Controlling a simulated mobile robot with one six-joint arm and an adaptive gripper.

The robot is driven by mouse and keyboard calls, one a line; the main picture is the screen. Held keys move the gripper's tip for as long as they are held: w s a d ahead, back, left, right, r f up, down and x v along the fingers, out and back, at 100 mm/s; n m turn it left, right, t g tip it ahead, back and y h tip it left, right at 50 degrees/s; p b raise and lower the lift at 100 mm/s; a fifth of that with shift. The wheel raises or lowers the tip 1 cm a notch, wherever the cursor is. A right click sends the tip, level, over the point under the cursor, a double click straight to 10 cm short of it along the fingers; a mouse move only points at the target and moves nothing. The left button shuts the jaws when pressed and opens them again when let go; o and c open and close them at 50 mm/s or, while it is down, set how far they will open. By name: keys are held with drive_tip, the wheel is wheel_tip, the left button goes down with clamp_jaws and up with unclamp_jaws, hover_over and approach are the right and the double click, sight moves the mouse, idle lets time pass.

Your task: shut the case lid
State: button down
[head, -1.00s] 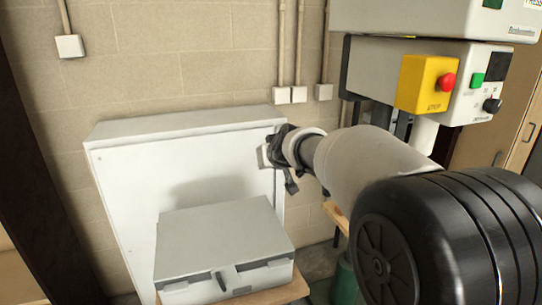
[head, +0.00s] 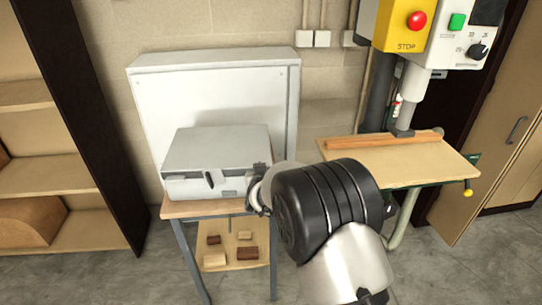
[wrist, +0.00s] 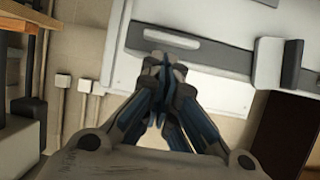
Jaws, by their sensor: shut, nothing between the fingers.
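The light grey case (head: 212,182) stands on a small wooden-topped table. Its lid (head: 216,147) lies down flat over the body in the head view; I cannot tell whether a narrow gap is left at the front seam. My gripper (head: 257,182) is at the right front end of the case, partly hidden by my own arm. In the wrist view my gripper (wrist: 165,62) is shut and empty, its tips overlapping the view of the case front (wrist: 225,78) near a dark strip. Whether the tips touch the case is unclear.
A white cabinet (head: 283,110) stands right behind the case. A workbench with a drill press (head: 395,155) is at the right. A lower shelf (head: 232,258) under the table holds several small blocks. A wooden shelf unit (head: 60,180) stands at the left.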

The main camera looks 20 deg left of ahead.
drive_tip(key=shift+s+a+f+b, duration=0.15)
drive_tip(key=shift+f+b, duration=0.4)
drive_tip(key=shift+f, duration=0.6)
drive_tip(key=shift+s+d+f+b, duration=0.1)
drive_tip(key=shift+s+f+b, duration=0.3)
drive_tip(key=shift+f, duration=0.7)
drive_tip(key=shift+w, duration=0.15)
